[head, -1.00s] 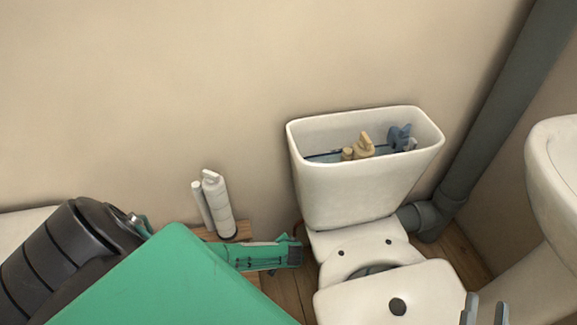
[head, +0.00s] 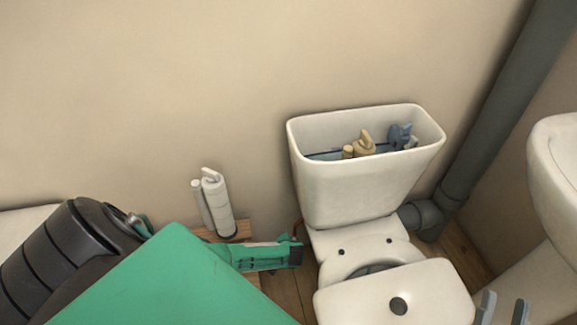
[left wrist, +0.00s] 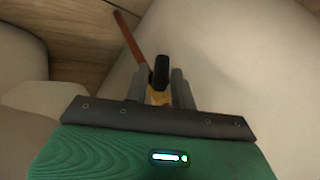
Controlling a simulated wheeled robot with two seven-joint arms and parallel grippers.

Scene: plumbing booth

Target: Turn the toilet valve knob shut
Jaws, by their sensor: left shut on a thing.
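The toilet valve knob (left wrist: 161,68) is black and elongated. It sits on a brass-coloured valve body (left wrist: 158,96) in the left wrist view. A copper pipe (left wrist: 130,42) runs up to it. My left gripper (left wrist: 158,80) has its grey fingers on both sides of the knob and is shut on it. In the head view my left gripper (head: 297,252) is low beside the toilet (head: 355,190), and the knob is hidden there. My right gripper (head: 504,308) shows two grey fingers apart at the bottom edge, open and empty.
The toilet's open cistern (head: 297,130) holds tan and blue fittings. White tubes (head: 216,205) stand on a wooden board (head: 243,229) left of it. A grey drain pipe (head: 480,140) and a white basin (head: 555,170) are at the right.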

